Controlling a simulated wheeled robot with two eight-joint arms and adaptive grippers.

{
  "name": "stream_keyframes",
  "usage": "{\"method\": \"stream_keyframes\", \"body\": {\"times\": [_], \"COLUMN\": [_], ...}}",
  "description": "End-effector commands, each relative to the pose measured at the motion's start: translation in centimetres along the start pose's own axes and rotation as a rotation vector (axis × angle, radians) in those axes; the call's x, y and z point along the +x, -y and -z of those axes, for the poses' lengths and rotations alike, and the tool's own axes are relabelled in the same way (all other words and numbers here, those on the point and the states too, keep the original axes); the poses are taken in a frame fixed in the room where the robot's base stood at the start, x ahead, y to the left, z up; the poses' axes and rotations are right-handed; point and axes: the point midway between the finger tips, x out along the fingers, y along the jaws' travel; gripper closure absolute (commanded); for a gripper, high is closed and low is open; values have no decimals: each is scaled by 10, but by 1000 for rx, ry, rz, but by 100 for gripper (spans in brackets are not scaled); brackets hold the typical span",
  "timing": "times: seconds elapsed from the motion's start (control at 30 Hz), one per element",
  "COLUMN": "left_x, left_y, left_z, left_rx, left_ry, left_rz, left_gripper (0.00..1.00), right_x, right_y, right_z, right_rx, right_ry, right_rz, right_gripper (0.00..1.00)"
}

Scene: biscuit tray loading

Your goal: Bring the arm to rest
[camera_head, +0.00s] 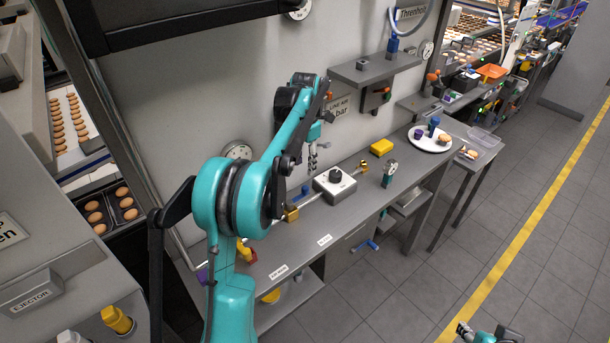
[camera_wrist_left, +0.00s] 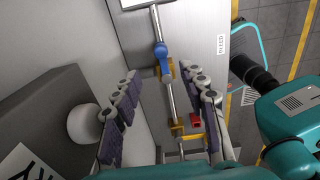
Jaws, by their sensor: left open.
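My teal left arm (camera_head: 232,200) rises from the bottom of the head view and bends over the grey counter. In the left wrist view the gripper (camera_wrist_left: 160,82) is open, with dark padded fingers spread apart and nothing held. A metal pipe with a blue valve handle (camera_wrist_left: 161,52) shows between the fingers. A teal and black part at the bottom right of the head view (camera_head: 488,334) appears to be my right gripper, cut off by the edge.
The counter (camera_head: 300,250) carries a yellow block (camera_head: 381,147), a small gauge (camera_head: 390,172) and a pipe along its back. A white plate (camera_head: 418,143) with several items stands farther right. A wall shelf (camera_head: 375,68) juts out above. The tiled floor (camera_head: 440,270) is clear.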

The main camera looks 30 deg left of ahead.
Motion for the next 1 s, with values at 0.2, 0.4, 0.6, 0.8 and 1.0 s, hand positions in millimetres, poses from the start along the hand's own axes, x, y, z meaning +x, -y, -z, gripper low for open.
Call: {"method": "stream_keyframes", "body": {"times": [0.2,0.4,0.6,0.8,1.0], "left_x": [-21,-23,-23,-23,-30], "left_y": [0,0,0,3,39], "left_z": [0,0,0,1,13], "left_rx": [0,0,0,21,323], "left_ry": [0,0,0,4,51], "left_rz": [0,0,0,-3,-52], "left_gripper": [57,57,57,57,57], "right_x": [0,0,0,1,13], "right_y": [0,0,0,0,0], "right_z": [0,0,0,-1,-9], "right_rx": [0,0,0,0,0], "right_ry": [0,0,0,0,0], "right_rz": [0,0,0,0,0], "right_gripper": [60,60,60,60,60]}}
